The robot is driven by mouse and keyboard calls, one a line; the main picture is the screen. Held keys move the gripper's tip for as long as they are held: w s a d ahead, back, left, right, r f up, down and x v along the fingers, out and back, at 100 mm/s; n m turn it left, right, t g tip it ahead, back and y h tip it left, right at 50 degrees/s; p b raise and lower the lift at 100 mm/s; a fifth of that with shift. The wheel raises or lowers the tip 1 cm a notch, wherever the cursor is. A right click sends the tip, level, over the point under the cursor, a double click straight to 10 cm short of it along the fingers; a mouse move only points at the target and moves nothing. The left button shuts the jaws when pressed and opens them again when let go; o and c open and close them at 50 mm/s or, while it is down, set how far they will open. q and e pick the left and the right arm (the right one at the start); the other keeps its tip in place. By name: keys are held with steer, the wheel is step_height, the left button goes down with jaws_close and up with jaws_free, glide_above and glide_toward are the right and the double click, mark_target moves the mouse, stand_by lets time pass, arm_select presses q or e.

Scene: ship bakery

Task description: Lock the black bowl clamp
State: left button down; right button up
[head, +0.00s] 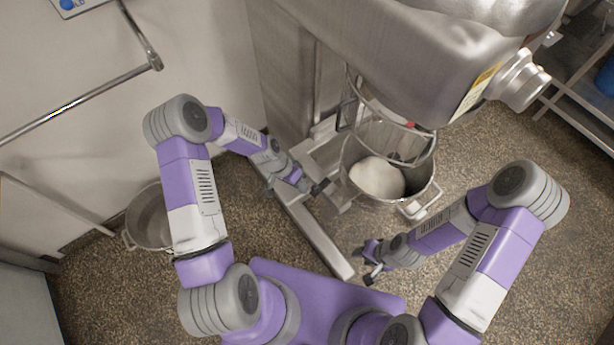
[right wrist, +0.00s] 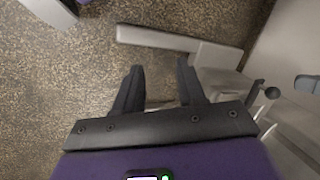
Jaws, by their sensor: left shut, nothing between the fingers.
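The steel mixer bowl (head: 425,185), with a pale dough-like mass inside, sits under the mixer head. My left gripper (head: 320,187) is shut and empty at the left side of the bowl, by its support. I cannot pick out a clamp there apart from the dark fingertips. My right gripper (head: 366,268) is open and empty in front of the bowl, low over the floor. Its two dark fingers stand apart in the right wrist view (right wrist: 158,90). That view also shows a black ball knob (right wrist: 272,92) on a grey machine part, right of the fingers; I cannot tell whether it is the clamp.
The mixer head (head: 420,50) overhangs the bowl, with a wire guard around the bowl's top. A mixer base leg (head: 320,237) runs along the floor between my arms. A second steel bowl (head: 148,215) stands at left. A shelf (head: 585,90) is at far right.

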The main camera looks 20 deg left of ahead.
arm_select(q)
steer(key=w+a+r+m+h, duration=0.1)
steer(key=w+a+r+m, duration=0.3)
steer(key=w+a+r, duration=0.3)
steer(key=shift+a+r+m, duration=0.2)
steer(key=shift+a+m, duration=0.1)
steer(key=shift+a, duration=0.1)
arm_select(e)
steer(key=shift+r, duration=0.25)
arm_select(q)
steer(key=shift+f, duration=0.1)
steer(key=b, duration=0.2)
glide_toward(321, 185)
steer(key=a+f, duration=0.2)
steer(key=shift+s+d+f, duration=0.1)
steer(key=shift+s+d, duration=0.3)
steer(key=shift+d, duration=0.3)
steer(key=shift+s+d+f, duration=0.15)
steer(key=shift+s+d, duration=0.2)
steer(key=shift+d, duration=0.4)
arm_select(e)
steer(key=shift+f, duration=1.25)
arm_select(q)
steer(key=shift+d, duration=0.15)
arm_select(e)
steer(key=shift+a+f, duration=0.1)
